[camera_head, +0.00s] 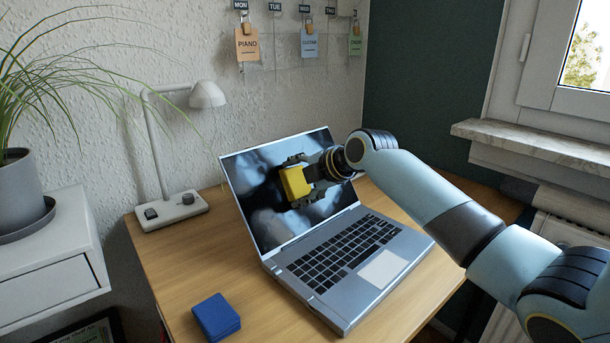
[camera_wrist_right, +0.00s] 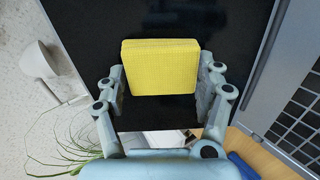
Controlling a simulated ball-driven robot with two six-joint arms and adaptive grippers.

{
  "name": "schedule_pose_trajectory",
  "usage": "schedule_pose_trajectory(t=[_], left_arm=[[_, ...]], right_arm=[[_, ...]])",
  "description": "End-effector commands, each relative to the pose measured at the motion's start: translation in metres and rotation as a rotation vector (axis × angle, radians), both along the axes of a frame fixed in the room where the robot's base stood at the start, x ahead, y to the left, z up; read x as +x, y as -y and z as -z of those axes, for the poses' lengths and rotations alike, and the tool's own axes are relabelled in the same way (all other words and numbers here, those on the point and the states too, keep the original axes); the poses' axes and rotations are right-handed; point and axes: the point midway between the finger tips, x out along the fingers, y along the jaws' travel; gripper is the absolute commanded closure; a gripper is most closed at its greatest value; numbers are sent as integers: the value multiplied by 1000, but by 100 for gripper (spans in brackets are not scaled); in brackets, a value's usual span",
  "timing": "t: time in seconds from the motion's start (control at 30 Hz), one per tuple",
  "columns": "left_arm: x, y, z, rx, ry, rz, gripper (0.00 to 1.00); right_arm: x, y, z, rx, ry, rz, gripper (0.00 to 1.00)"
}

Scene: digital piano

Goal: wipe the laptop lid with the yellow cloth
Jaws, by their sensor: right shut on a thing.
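The laptop (camera_head: 345,250) stands open on the desk, its screen (camera_head: 250,185) tilted back and facing me. My right gripper (camera_head: 298,182) is shut on the yellow cloth (camera_head: 294,184), a folded block, in front of the middle of the screen. In the right wrist view the yellow cloth (camera_wrist_right: 160,66) sits between the two fingers, with the dark screen (camera_wrist_right: 240,30) behind it. I cannot tell whether the cloth touches the screen. The outer face of the lid is hidden. My left gripper is in neither view.
A blue folded cloth or pad stack (camera_head: 216,317) lies on the desk (camera_head: 180,270) at front left. A white lamp (camera_head: 172,210) stands at the back left. A potted plant (camera_head: 20,190) is on a white cabinet (camera_head: 50,255) at left. A window sill (camera_head: 535,145) is at right.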

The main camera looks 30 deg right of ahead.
Motion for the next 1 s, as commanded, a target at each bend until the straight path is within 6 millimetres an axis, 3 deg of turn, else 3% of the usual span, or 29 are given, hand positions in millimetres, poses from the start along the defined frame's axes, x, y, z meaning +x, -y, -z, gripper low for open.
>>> schedule_pose_trajectory(t=[0.6, 0.8, 1.0], left_arm=[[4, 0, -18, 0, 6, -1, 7], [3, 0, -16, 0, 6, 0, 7], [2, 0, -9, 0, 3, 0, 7]], right_arm=[[-9, -38, -2, 0, 0, 0, 52], [-6, -35, -1, -1, 0, 0, 52], [-3, -19, 1, -4, 0, 1, 52]])
